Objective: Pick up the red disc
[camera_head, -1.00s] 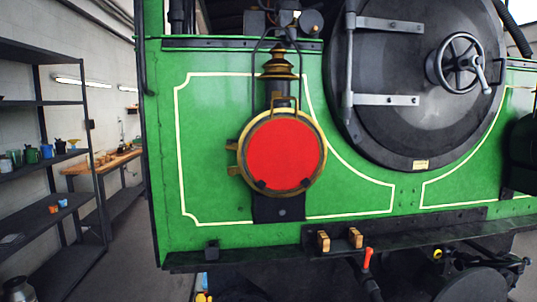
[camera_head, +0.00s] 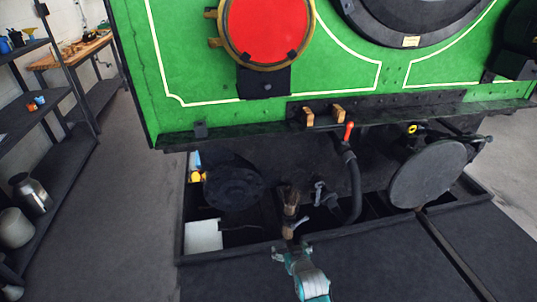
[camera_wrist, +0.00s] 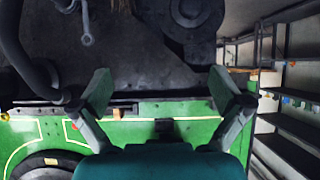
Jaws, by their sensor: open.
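The red disc (camera_head: 267,28) is set in a round brass-rimmed lamp on the front of the green tram, and the picture's top edge cuts off its upper part. My gripper (camera_head: 292,251) is low in the head view, well below the disc and apart from it, in front of the tram's underside. In the wrist view my gripper (camera_wrist: 163,92) has its two fingers spread wide with nothing between them. I cannot make out the red disc in the wrist view.
The black buffer beam (camera_head: 350,125) juts out below the green panel, with a red-handled hose cock (camera_head: 349,131) and a round buffer (camera_head: 428,174) beneath. Dark shelves (camera_head: 40,150) stand at the left. The floor (camera_head: 130,210) between shelves and tram is clear.

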